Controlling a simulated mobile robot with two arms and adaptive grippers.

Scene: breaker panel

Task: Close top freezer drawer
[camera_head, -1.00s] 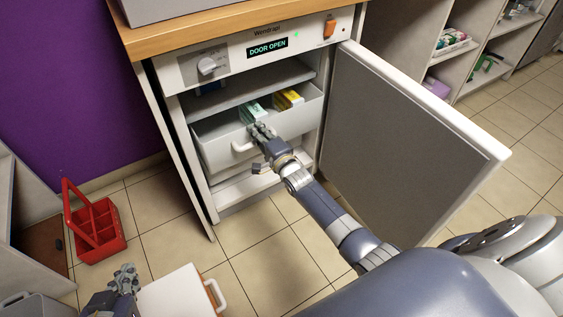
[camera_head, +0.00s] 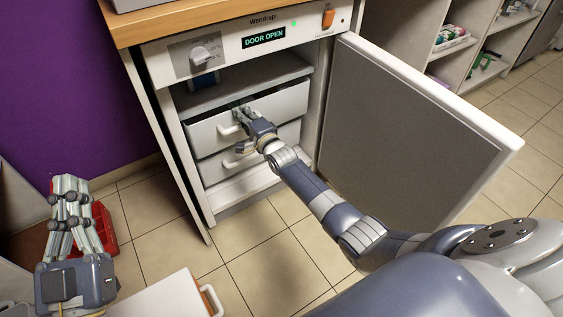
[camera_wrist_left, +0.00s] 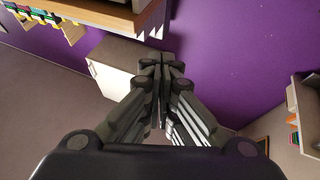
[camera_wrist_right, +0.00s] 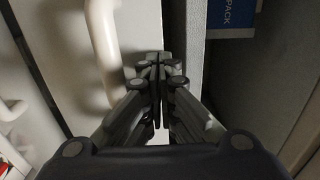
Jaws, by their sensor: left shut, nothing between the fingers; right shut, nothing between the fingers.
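The freezer's top drawer (camera_head: 272,107) is white with a pale bar handle (camera_head: 231,130) and sits in the open cabinet, under a grey shelf. In the right wrist view the handle (camera_wrist_right: 103,45) is left of the closed fingertips (camera_wrist_right: 158,60); contact is unclear. My left gripper (camera_head: 70,182) is shut and empty, raised at the left.
The freezer door (camera_head: 400,130) stands wide open at the right, beside my right arm. The display (camera_head: 263,38) reads DOOR OPEN. A red caddy (camera_head: 105,225) is partly hidden behind my left gripper. A white lid-like box (camera_head: 165,298) lies on the floor.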

